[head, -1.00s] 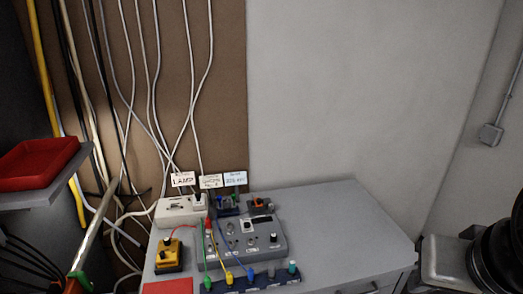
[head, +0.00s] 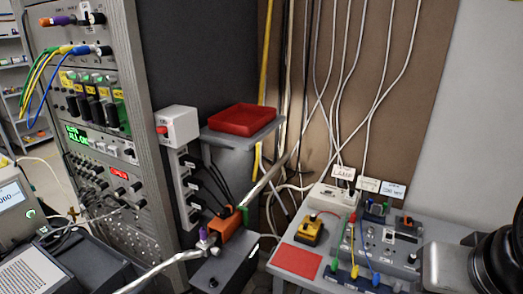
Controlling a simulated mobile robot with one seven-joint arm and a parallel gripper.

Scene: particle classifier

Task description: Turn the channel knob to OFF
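I cannot tell which knob is the channel knob; no OFF mark is readable. A tall grey equipment rack (head: 118,140) at the left carries rows of small dark knobs, cable plugs and lit green and red displays. A grey control box (head: 392,243) on the table at the right also has small knobs and coloured leads plugged in along its front. My gripper is not in view; only part of my arm shows at the lower right corner, covering the table's right side.
A red tray (head: 243,119) rests on a grey stand beside the rack. An orange block (head: 231,225) with cables sits below it. A red mat (head: 297,262) lies on the table's front left. Cables hang down the brown board (head: 345,90). A screen device (head: 14,205) stands at far left.

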